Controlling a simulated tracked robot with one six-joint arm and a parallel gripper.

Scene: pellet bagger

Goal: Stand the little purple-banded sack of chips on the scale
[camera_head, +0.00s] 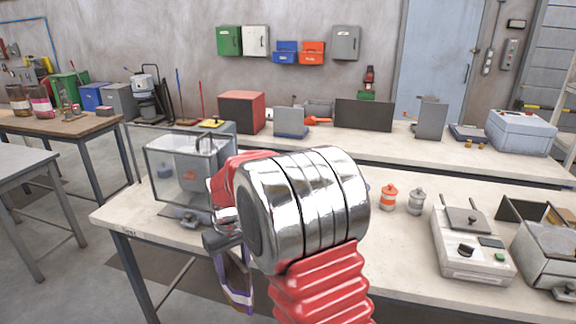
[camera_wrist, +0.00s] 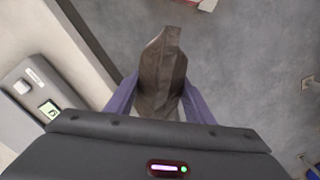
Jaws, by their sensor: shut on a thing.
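My gripper (camera_head: 222,241) is shut on the little purple-banded sack (camera_head: 236,290), which hangs below it at the front edge of the table. My shiny wrist hides part of both.
A clear-walled box (camera_head: 165,178) stands on the near table (camera_head: 125,220), left of my wrist. Orange and grey canisters (camera_head: 389,197) and a pale device with a display (camera_head: 472,245) stand to the right. Floor lies below the sack. A second bench runs behind.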

